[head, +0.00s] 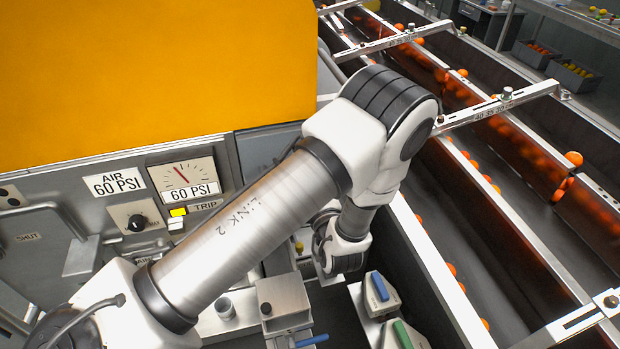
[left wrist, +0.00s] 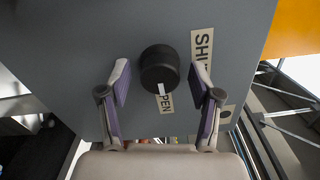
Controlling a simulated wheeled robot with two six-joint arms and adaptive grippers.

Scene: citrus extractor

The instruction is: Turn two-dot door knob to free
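A round black knob (left wrist: 159,62) sits on a grey panel (left wrist: 75,45) in the left wrist view. A short white pointer mark at its lower side points toward a label ending in "PEN" (left wrist: 166,104). My left gripper (left wrist: 160,72) is open, with one finger on each side of the knob; gaps show on both sides, and contact is not visible. A second label beginning "SH" (left wrist: 202,48) is partly hidden by the right finger. In the head view my left arm hides this knob. My right gripper is not in view.
The head view shows an orange cover (head: 150,70), a pressure gauge (head: 185,178) and a small dial (head: 137,220) on the machine. Blue- and green-handled blocks (head: 377,295) sit below my wrist. Conveyor lanes with oranges (head: 572,158) run along the right.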

